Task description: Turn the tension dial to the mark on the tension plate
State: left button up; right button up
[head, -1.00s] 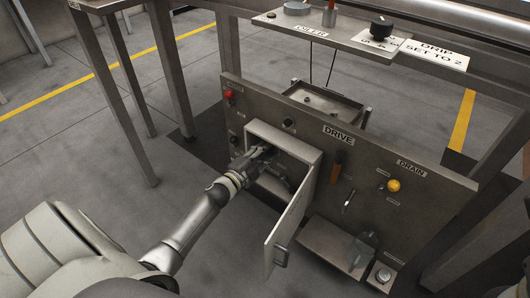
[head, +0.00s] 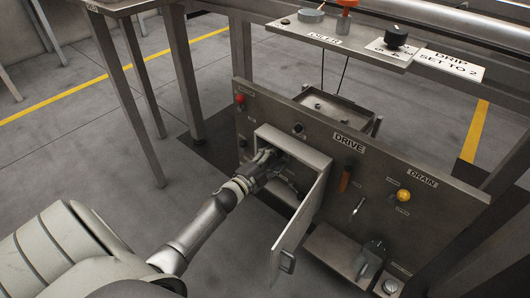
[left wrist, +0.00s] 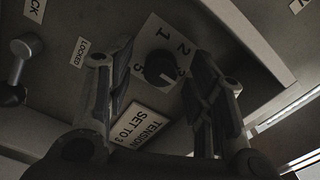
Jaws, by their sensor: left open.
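The tension dial (left wrist: 160,69) is a dark round knob on a white plate (left wrist: 151,38) with numbers; 1, 2 and 5 are readable in the left wrist view. A light mark on the knob points toward the plate's right side. A label (left wrist: 140,124) below it reads "TENSION SET TO 3". My left gripper (left wrist: 168,72) is open, with one finger on each side of the dial; contact cannot be told. In the head view my left gripper (head: 268,161) reaches inside the open box on the drive panel and hides the dial. My right gripper is out of view.
The box door (head: 299,229) stands open to the right of my left arm. In the left wrist view a lever (left wrist: 20,65) is beside a "LOCKED" label (left wrist: 82,49).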

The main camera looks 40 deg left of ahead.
pick_arm(q)
jog(key=s, duration=1.1)
jog(key=shift+s+a, duration=0.3)
jog(key=shift+a, duration=0.15)
